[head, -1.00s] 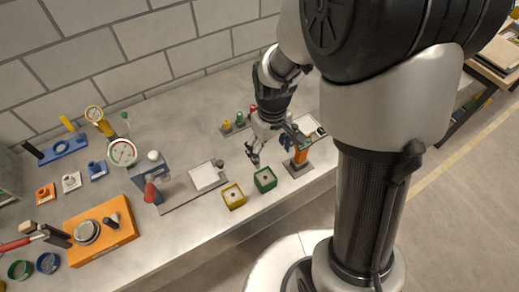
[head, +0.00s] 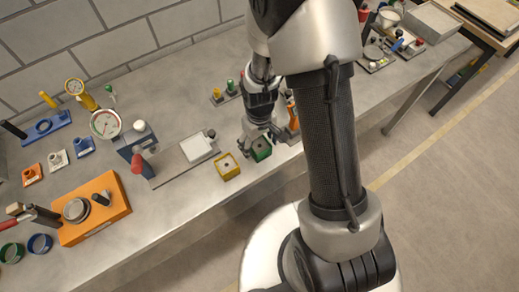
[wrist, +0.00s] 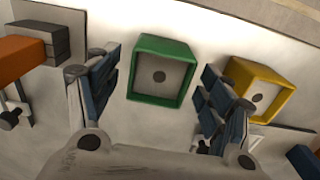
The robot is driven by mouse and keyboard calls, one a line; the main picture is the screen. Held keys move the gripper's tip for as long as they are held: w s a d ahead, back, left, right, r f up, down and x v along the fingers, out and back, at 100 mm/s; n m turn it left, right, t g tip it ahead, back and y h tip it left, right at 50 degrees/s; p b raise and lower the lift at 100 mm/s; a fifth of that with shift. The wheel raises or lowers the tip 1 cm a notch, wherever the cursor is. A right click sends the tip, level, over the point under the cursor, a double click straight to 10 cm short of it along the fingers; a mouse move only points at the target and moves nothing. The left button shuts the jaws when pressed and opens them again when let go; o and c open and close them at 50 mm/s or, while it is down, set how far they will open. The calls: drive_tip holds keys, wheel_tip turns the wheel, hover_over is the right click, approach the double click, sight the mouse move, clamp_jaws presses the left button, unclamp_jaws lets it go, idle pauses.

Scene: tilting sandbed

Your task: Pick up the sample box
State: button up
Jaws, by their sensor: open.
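Two small open square boxes with a dark dot inside stand on the bench; the frames do not show which is called the sample box. The green box (head: 261,149) is right below my gripper (head: 258,138) in the head view. In the wrist view the green box (wrist: 162,47) lies between the two blue-padded fingers of my gripper (wrist: 160,96), which are open with a gap on both sides. The yellow box (head: 226,167) is just left of it in the head view. In the wrist view the yellow box (wrist: 271,75) is right, partly behind the right finger.
An orange fixture (wrist: 20,58) stands beside the left finger in the wrist view. A plate with a white pad (head: 197,147) lies left of the boxes. The bench front edge is close to the boxes.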

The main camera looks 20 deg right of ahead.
drive_tip(key=shift+f, duration=0.5)
drive_tip(key=c, duration=1.3)
